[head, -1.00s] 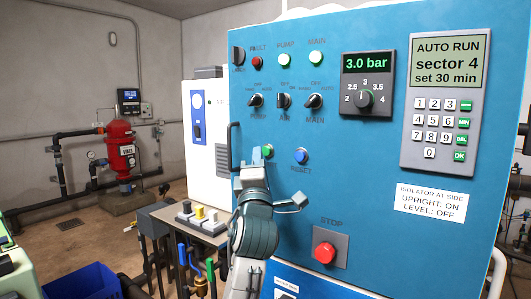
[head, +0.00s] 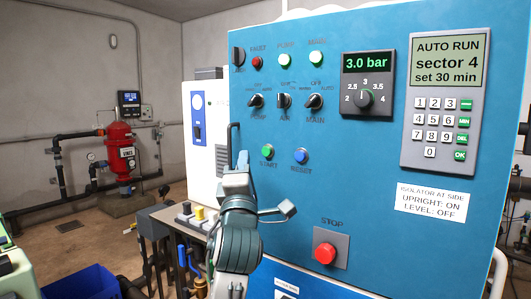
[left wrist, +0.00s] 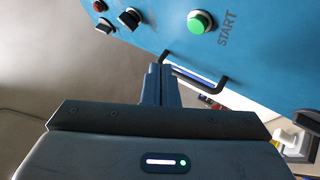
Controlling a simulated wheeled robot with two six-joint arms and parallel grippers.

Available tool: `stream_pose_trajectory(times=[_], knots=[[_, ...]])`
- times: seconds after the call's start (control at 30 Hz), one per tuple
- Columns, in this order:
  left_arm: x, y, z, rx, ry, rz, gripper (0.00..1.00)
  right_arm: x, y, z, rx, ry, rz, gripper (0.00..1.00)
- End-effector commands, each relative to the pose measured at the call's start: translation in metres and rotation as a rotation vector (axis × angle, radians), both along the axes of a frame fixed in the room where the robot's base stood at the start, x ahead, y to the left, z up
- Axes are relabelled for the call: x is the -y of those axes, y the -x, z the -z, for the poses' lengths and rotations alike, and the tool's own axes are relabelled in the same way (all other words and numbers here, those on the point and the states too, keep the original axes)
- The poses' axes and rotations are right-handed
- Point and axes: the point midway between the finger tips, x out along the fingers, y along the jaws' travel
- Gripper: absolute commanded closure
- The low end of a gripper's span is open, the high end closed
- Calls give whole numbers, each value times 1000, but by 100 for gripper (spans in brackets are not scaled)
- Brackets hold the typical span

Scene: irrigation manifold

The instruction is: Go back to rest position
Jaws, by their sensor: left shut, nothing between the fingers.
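My left gripper (head: 243,160) is in front of the blue control cabinet (head: 370,220), just left of the green START button (head: 267,152). It is shut and empty, with its fingers pointing up in the head view. In the left wrist view the shut fingers (left wrist: 159,84) show below the START button (left wrist: 200,22), close to the dark cabinet handle (left wrist: 195,72) and apart from the button. The display (head: 447,62) reads AUTO RUN, sector 4, set 30 min. My right gripper is in no view.
The blue RESET button (head: 301,156) and red STOP button (head: 325,253) are on the cabinet face. A small bench (head: 165,217) with valves stands at the left. A red filter tank (head: 121,155) stands farther back. Open floor lies between them.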

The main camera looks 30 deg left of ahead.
Motion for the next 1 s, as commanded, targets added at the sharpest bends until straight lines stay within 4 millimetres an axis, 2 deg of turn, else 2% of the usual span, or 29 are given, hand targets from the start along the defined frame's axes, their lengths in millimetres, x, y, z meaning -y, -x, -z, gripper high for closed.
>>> stream_pose_trajectory(times=[0.37,0.47,0.57,0.67,0.7,0.77,0.8,0.87,1.0], knots=[[0,0,1,-2,0,0,100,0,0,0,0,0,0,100],[1,-3,14,-46,-14,-9,100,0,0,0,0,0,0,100],[2,-10,52,-172,-59,-34,100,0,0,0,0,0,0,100],[6,-14,114,-381,-147,-62,100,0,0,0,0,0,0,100],[8,-14,142,-475,-193,-70,100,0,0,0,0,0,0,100],[11,-10,184,-618,-266,-74,100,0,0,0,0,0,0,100],[14,-6,212,-713,-318,-71,100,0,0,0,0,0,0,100],[18,4,252,-849,-400,-58,100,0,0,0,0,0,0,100],[29,39,343,-1153,-612,12,100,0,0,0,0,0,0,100]])
